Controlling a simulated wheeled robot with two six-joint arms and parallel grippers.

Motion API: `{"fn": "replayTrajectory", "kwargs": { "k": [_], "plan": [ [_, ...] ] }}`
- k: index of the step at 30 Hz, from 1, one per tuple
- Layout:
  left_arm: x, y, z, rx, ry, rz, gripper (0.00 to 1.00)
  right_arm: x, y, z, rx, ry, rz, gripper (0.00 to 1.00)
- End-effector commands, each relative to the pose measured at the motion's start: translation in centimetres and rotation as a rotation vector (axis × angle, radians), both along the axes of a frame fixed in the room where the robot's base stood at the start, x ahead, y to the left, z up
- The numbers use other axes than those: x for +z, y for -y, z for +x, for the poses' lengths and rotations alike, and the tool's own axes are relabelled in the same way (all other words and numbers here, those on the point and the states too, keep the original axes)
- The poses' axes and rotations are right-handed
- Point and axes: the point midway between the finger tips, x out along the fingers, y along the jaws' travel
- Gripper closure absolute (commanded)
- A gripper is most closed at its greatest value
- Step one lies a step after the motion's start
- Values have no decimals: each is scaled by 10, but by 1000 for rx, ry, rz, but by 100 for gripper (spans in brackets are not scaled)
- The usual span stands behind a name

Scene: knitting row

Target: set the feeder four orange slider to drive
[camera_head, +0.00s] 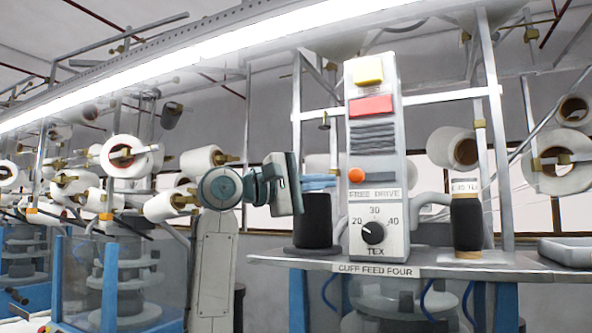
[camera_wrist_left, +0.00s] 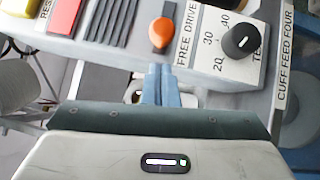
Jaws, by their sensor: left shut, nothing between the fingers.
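The grey feeder panel (camera_head: 375,130) stands upright on a shelf labelled CUFF FEED FOUR. Its orange slider (camera_head: 356,175) sits at the left, above the word FREE on the FREE DRIVE label. The slider also shows in the left wrist view (camera_wrist_left: 162,34), beside that label. My left gripper (camera_head: 332,181) comes in from the left, with its blue fingers shut and empty. Its tips (camera_wrist_left: 158,72) point at the slider and look a little short of it; I cannot tell the exact gap. My right gripper is not in view.
Below the slider is a black TEX knob (camera_head: 373,233). Above it are a red button (camera_head: 371,106) and a yellow button (camera_head: 367,71). A black spool (camera_head: 313,222) stands left of the panel, below my fingers. A dark cone (camera_head: 466,222) stands to the right.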

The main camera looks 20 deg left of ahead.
Motion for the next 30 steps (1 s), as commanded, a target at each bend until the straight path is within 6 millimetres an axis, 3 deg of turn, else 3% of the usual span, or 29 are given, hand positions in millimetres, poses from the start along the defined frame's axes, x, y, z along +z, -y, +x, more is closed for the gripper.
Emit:
{"fn": "replayTrajectory", "kwargs": {
  "k": [6,20,30],
  "plan": [
    [4,19,1,-1,-2,-1,100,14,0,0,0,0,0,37],
    [2,25,0,-1,-1,-1,100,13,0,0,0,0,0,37],
    [2,75,-2,-3,0,-1,100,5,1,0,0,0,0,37]
  ]
}}
